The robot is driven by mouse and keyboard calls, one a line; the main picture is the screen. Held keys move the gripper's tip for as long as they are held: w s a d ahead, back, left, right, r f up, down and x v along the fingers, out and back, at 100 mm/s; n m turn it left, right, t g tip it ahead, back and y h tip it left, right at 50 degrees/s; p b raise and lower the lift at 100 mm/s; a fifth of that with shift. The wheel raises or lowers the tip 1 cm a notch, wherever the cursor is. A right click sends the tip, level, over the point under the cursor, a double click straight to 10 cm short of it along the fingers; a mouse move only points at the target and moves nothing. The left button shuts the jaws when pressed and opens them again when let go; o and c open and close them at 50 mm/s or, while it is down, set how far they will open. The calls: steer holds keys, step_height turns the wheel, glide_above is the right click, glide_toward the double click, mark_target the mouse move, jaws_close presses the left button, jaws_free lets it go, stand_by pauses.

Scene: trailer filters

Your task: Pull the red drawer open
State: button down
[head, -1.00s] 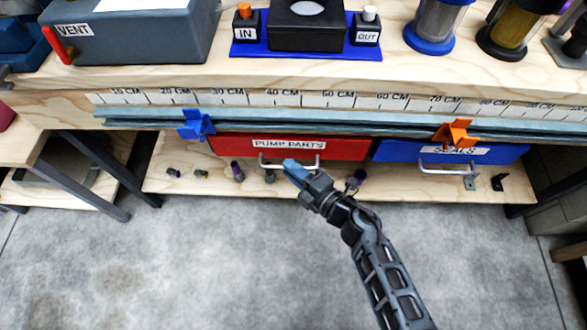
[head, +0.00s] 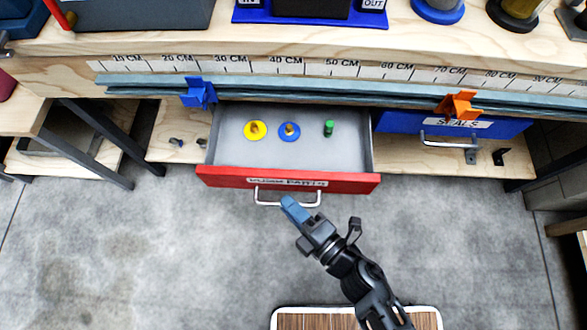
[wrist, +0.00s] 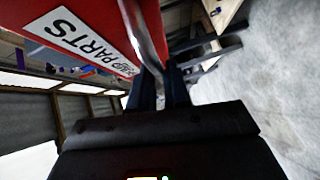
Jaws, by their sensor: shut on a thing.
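The red drawer (head: 220,178) stands pulled out from under the bench, with its grey inside showing. It holds a yellow disc part (head: 255,131), a blue disc part (head: 289,132) and a green part (head: 328,128). Its pale bar handle (head: 268,203) is on the front. My gripper (head: 293,207) is at the right part of this handle. In the wrist view the handle (wrist: 148,42) runs down between the fingers of my gripper (wrist: 160,88), and the red front (wrist: 90,25) with its PARTS label is close on the left. My gripper is shut on the handle.
A blue drawer (head: 400,122) labelled SEALS is shut at the right. A blue clip (head: 198,93) and an orange clip (head: 458,104) sit on the bench rail. A wood-topped, white-edged surface (head: 320,320) is at the bottom. Grey floor lies clear at left.

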steer(key=s, duration=0.7)
steer(key=shift+b, duration=0.4)
steer(key=shift+a, duration=0.1)
steer(key=c, duration=1.2)
jaws_free()
steer(key=shift+o, duration=0.2)
steer(key=v, duration=0.7)
steer(key=shift+s+d, duration=0.25)
steer(key=shift+d, duration=0.05)
steer(key=shift+r, duration=0.1)
